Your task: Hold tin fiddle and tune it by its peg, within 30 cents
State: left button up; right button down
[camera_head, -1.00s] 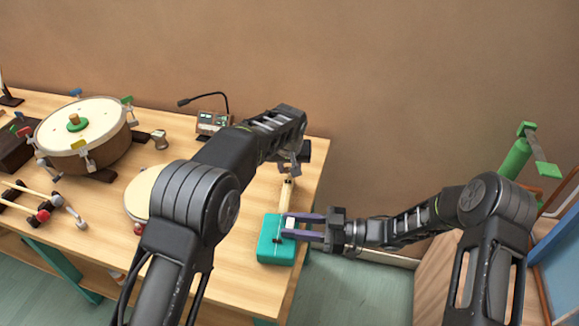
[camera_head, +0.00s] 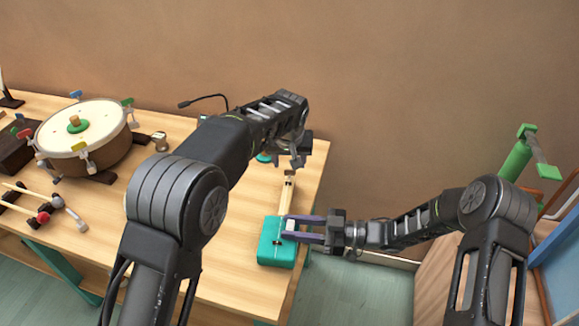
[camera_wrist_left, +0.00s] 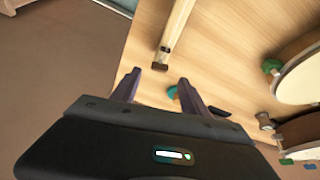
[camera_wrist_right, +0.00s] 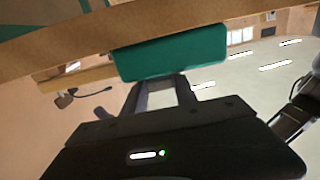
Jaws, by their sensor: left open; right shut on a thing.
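The tin fiddle has a teal tin body (camera_head: 275,250) at the table's right edge and a pale wooden neck (camera_head: 287,195) pointing away from me. My right gripper (camera_head: 288,227) comes in from the right and is shut on a small pale part at the tin fiddle's body. The right wrist view shows the teal body (camera_wrist_right: 172,55) just beyond the fingers. My left gripper (camera_head: 296,163) is open and empty above the neck's far end. In the left wrist view, the neck's dark end (camera_wrist_left: 160,67) lies just beyond the fingers. I cannot clearly make out the peg.
A small teal object (camera_head: 263,157) shows beside my left gripper; I cannot tell what it is. My left arm hides the middle. A wall is behind.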

pick_arm(q)
jog(key=v, duration=0.6)
jog(key=shift+r, duration=0.15)
pick_arm(e)
jog(key=c, duration=0.9)
grip_release()
jog(key=shift+d, duration=0.15)
jog(key=s+d, duration=0.2)
jog(key=d, duration=0.9)
jog(key=shift+d, duration=0.3)
pick_arm(q)
jog(key=shift+d, duration=0.15)
pick_arm(e)
jog(key=shift+d, duration=0.1)
